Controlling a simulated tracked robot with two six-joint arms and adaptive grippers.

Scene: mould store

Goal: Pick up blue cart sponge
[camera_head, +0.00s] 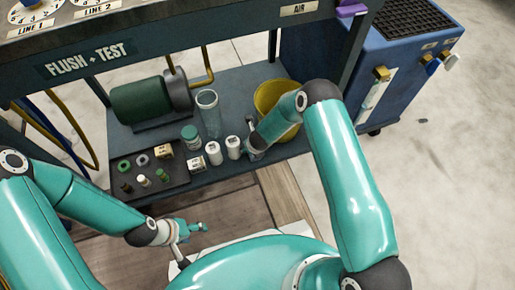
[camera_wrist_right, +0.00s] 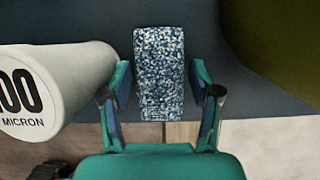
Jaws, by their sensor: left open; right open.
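A blue and white speckled sponge (camera_wrist_right: 159,66) stands out in the right wrist view, on the dark cart shelf. My right gripper (camera_wrist_right: 160,88) is open, with one finger at each side of the sponge's near part. Small gaps seem to show between the fingers and the sponge, so it is not gripped. In the head view my right forearm reaches down to the shelf's front edge, and the sponge is hidden or too small to make out. My left gripper (camera_head: 190,236) is open and empty, low over the wooden floor in front of the cart.
A white cylinder marked MICRON (camera_wrist_right: 58,88) stands close left of the right gripper. A yellow bucket (camera_head: 272,93) is just behind it. The shelf (camera_head: 238,83) also bears a clear cylinder (camera_head: 209,112), a green motor (camera_head: 138,100) and a tray of small parts (camera_head: 170,183).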

